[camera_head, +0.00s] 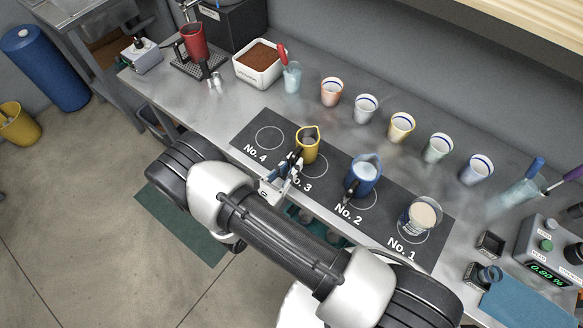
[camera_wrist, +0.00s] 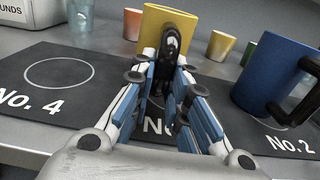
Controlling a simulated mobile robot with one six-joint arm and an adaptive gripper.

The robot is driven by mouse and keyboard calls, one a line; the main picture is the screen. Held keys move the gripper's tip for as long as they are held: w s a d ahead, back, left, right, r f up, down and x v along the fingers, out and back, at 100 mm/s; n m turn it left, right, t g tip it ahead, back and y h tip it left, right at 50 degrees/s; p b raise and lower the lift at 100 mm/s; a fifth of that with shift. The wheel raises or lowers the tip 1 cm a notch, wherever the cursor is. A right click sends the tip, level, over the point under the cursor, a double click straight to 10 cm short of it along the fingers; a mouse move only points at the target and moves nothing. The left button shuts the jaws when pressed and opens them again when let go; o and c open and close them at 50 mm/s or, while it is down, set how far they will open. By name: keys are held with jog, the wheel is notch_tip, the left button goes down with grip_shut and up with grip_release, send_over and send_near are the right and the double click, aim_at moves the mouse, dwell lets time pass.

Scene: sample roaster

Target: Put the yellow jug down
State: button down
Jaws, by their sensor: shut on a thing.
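The yellow jug (camera_head: 308,147) is upright by the No. 3 circle of the dark mat (camera_head: 252,152). Part of the circle shows below it; I cannot tell whether its base touches the mat. My gripper (camera_head: 297,160) reaches it from the front left and is shut on its dark handle. In the wrist view the yellow jug (camera_wrist: 153,24) is straight ahead, with its dark handle between the fingertips of my gripper (camera_wrist: 172,62). The fingers hide the jug's lower part.
The blue jug (camera_head: 364,176) stands on No. 2, close to the right. A glass of pale liquid (camera_head: 420,216) stands on No. 1. The No. 4 circle (camera_head: 269,138) is empty. Several cups, such as the orange-rimmed cup (camera_head: 331,92), line the back.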

jog(key=shift+f, duration=0.25)
jog(key=shift+f, duration=0.2)
jog(key=c, duration=1.6)
grip_release()
jog(key=shift+o, duration=0.2)
